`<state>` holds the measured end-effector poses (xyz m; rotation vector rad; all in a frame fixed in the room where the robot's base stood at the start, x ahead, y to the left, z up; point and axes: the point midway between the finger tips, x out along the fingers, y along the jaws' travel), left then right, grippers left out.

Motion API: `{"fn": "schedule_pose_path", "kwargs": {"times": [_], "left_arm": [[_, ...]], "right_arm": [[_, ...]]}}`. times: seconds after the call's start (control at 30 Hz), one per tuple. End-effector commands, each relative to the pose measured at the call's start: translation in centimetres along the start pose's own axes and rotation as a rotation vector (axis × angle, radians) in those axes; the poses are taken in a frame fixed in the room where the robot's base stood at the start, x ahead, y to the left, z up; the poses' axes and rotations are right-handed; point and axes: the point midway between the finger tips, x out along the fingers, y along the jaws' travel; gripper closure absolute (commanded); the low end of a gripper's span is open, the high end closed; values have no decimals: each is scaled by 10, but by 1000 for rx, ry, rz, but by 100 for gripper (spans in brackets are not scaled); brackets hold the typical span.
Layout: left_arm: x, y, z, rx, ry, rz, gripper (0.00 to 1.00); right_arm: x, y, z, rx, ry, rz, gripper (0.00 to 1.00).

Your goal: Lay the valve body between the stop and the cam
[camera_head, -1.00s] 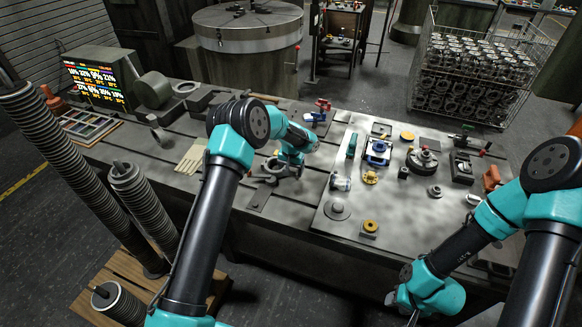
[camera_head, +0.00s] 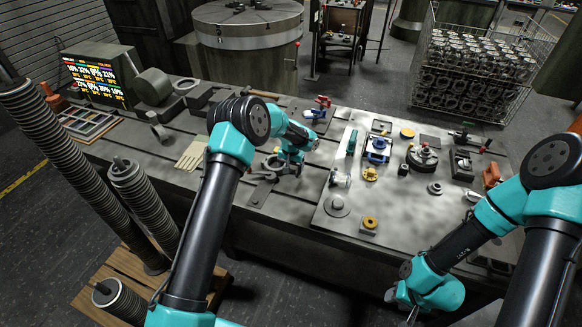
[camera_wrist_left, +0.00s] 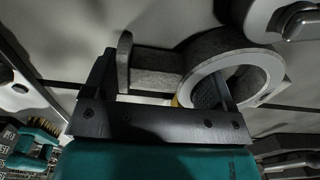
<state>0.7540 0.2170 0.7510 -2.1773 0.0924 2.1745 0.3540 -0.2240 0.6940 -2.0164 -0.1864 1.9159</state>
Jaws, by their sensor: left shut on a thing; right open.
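My left gripper (camera_head: 272,174) is low over the bench, left of the pale plate. In the left wrist view, its jaws (camera_wrist_left: 160,88) are shut on a grey valve body (camera_wrist_left: 157,60) with a short neck, an end flange and a wide ring. One finger is inside the ring, the other beside the flange. The valve body is partly hidden by the arm in the head view. I cannot tell for certain which fittings are the stop and the cam; a dark block (camera_head: 462,166) near a red-tipped lever (camera_head: 484,149) stands at the right.
The pale plate (camera_head: 400,215) carries a blue fixture (camera_head: 377,149), a round black-knobbed fixture (camera_head: 422,158) and a yellow-topped block (camera_head: 370,224). A silver part (camera_head: 340,179) lies at its left. Gloves (camera_head: 191,155) lie on the bench.

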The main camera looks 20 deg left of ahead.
Motion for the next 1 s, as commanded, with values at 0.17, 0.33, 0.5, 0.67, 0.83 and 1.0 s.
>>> {"fn": "schedule_pose_path", "kwargs": {"times": [0.17, 0.33, 0.5, 0.67, 0.83, 1.0], "left_arm": [[-2, 0, -1, 0, 4, -1, 12], [-1, 0, -1, 0, 2, 0, 0], [2, 0, 1, 0, -3, 1, 0], [-5, 0, 0, 0, 0, 0, 0], [-26, 0, 0, 0, 2, 0, 0], [-58, 0, -1, -1, 3, 0, 0]], "right_arm": [[0, 0, 0, 0, 0, 0, 57], [0, 0, 0, 0, 0, 0, 57], [0, 0, 0, 0, 0, 0, 57], [0, 0, 0, 0, 0, 0, 57], [0, 0, 0, 0, 0, 0, 57], [0, 0, 0, 0, 0, 0, 57]]}}
